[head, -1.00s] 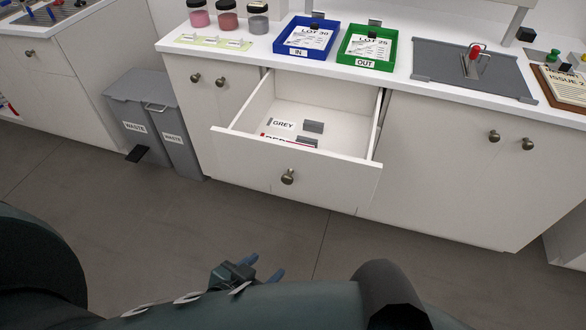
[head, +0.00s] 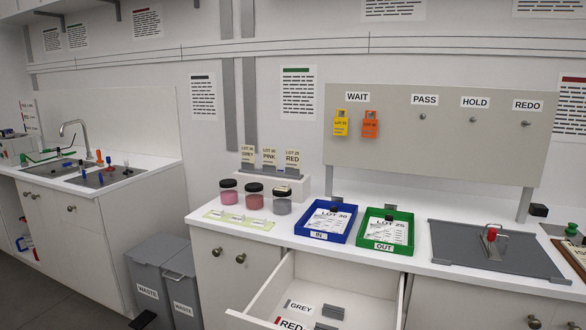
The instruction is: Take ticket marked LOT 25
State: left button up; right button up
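Two tags hang under the WAIT label on the wall board: a yellow tag (head: 341,123) and an orange tag (head: 370,124). Each bears small LOT lettering; the yellow one seems to read LOT 25, but the print is too small to be sure. A sheet marked LOT 25 (head: 388,230) lies in the green OUT tray (head: 384,247). Neither of my grippers is in view.
The blue IN tray (head: 325,236) holds a LOT 30 sheet. Three jars (head: 254,197) stand left of it. An open drawer (head: 300,292) juts out below the trays. A grey plate with a red-topped handle (head: 492,245) lies at right. The PASS, HOLD and REDO hooks are empty.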

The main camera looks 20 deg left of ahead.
aim_at(292, 156)
jog(key=k, duration=0.15)
jog(key=k+z, duration=0.3)
jog(key=k+l+z, duration=0.1)
jog(key=z, duration=0.25)
jog(key=j+z, duration=0.15)
jog(key=z, duration=0.2)
jog(key=j+z, duration=0.15)
jog(key=z, duration=0.2)
jog(key=k+j+z, duration=0.1)
jog(key=z, duration=0.25)
jog(key=k+j, duration=0.1)
jog(key=j, duration=0.45)
jog(key=k+j, duration=0.1)
jog(key=j, duration=0.4)
jog(key=k+j, duration=0.1)
jog(key=j, duration=0.45)
jog(key=k+j, duration=0.1)
jog(key=j, duration=0.45)
jog(key=k+j, duration=0.1)
jog(key=j, duration=0.4)
jog(key=k+j, duration=0.15)
jog(key=j, duration=0.4)
jog(key=k+j, duration=0.1)
jog(key=j, duration=0.45)
jog(key=k+j, duration=0.1)
jog(key=j, duration=0.4)
